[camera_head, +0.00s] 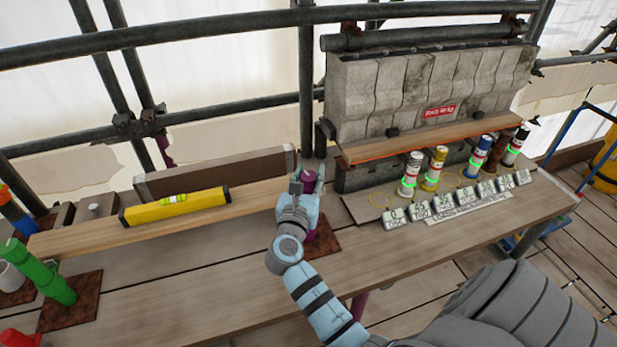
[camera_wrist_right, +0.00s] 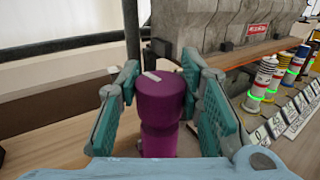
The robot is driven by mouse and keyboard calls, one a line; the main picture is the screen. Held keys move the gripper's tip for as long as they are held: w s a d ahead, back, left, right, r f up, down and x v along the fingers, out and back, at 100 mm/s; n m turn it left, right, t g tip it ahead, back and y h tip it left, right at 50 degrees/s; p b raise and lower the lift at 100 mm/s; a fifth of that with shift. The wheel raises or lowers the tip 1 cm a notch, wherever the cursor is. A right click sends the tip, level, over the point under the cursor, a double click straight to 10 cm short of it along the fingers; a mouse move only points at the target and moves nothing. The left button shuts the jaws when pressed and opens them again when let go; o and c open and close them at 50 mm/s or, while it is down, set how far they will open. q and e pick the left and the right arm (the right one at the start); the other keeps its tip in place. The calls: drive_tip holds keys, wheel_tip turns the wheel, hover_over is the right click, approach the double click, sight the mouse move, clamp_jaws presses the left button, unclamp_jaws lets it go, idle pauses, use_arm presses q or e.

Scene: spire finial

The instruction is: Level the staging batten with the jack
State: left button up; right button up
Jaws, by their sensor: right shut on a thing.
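The staging batten (camera_head: 95,232) is a long pale wooden board on the left half of the bench. A yellow spirit level (camera_head: 170,208) lies on it; its bubble is too small to read. The purple jack (camera_wrist_right: 160,105) stands at the batten's right end on a rusty plate (camera_head: 325,243). Its purple head, with a pale mark on top, also shows in the head view (camera_head: 309,175). My right gripper (camera_head: 307,185) is shut around the head, with one teal finger on each side. A green jack (camera_head: 50,277) stands on another rusty plate at the left. My left gripper is not in view.
Several banded canisters (camera_head: 412,172) stand to the right behind numbered tags (camera_head: 396,217). A grey stone block (camera_head: 430,90) stands behind them on a wooden ledge. A dark board (camera_head: 215,172) stands behind the batten.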

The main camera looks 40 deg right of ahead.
sight(308, 175)
drive_tip(key=m+g+h+b, duration=0.1)
drive_tip(key=m+g+h, duration=0.1)
drive_tip(key=g, duration=0.1)
drive_tip(key=shift+w+m+g, duration=0.1)
drive_tip(key=shift+m+g, duration=0.3)
drive_tip(key=shift+m+g+h+b, duration=1)
drive_tip(key=shift+m+g+b, duration=0.55)
drive_tip(key=shift+g, duration=0.95)
drive_tip(key=shift+m, duration=0.25)
drive_tip(key=o, duration=1.2)
wheel_tip(308, 175, up, 10)
drive_tip(key=shift+r, duration=0.1)
